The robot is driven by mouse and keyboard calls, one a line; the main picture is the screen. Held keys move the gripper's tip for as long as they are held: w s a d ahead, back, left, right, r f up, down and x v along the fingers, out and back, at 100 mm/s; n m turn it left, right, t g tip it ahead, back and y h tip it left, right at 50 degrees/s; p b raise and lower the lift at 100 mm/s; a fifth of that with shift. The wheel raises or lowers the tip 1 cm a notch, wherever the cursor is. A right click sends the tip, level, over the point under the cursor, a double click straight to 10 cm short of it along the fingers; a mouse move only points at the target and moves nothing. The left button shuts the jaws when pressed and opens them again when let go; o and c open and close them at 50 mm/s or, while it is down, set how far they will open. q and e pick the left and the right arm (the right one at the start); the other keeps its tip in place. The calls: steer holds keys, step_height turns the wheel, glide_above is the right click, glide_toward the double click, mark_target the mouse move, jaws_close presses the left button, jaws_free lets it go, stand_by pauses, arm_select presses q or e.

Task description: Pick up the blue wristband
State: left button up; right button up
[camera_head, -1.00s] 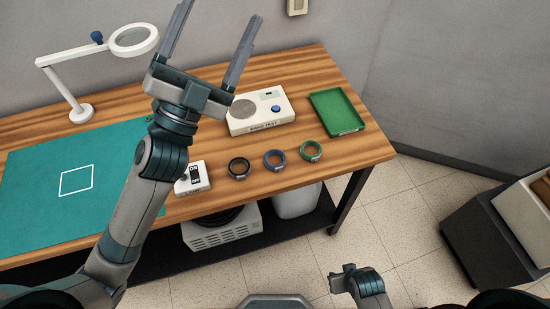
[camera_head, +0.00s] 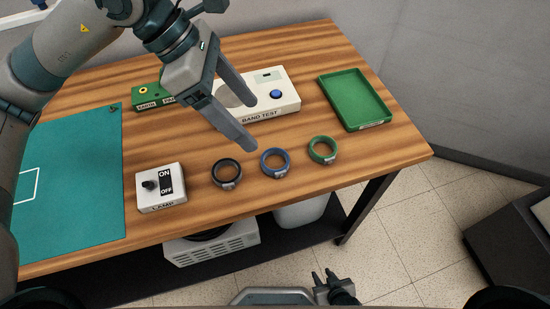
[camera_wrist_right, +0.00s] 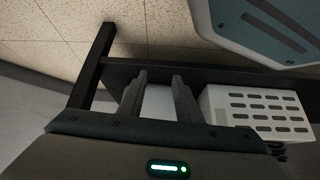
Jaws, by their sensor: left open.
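The blue wristband (camera_head: 264,168) lies flat on the wooden table between a black wristband (camera_head: 216,175) and a green wristband (camera_head: 311,150). My left gripper (camera_head: 254,124) is open and empty, with its fingers pointing down and to the right, above and a little behind the blue wristband. It partly covers the band tester. My right gripper (camera_head: 325,277) is low in front of the table, away from the bands. In the right wrist view its two fingers (camera_wrist_right: 159,82) stand apart with nothing between them.
The white band tester (camera_head: 286,104) stands behind the bands, and a green tray (camera_head: 354,98) is at the right. A lamp switch box (camera_head: 161,187) stands left of the black band. A teal mat (camera_head: 80,180) covers the left side. Bare wood lies in front of the bands.

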arm_select(q)
steer(key=shift+t+y, duration=0.6)
steer(key=shift+y, duration=0.2)
steer(key=w+a, duration=0.2)
steer(key=a, duration=0.1)
steer(key=shift+w+f, duration=0.35)
steer(key=shift+f, duration=0.05)
arm_select(e)
steer(key=shift+w+a+f, duration=0.1)
steer(key=shift+w+f, duration=0.1)
steer(key=shift+f, duration=0.45)
arm_select(q)
steer(key=shift+d, duration=0.1)
steer(key=p+x, duration=0.2)
steer(key=x, duration=1)
steer(key=shift+d+f+p, duration=0.1)
steer(key=shift+p, duration=0.3)
arm_select(e)
steer(key=s+d+f+g, duration=0.1)
steer(key=s+d+f, duration=0.1)
steer(key=s, duration=0.4)
steer(key=shift+s, duration=0.25)
arm_select(q)
steer(key=shift+s+f, duration=0.1)
arm_select(e)
steer(key=shift+d+g, duration=0.15)
steer(key=shift+g, duration=0.15)
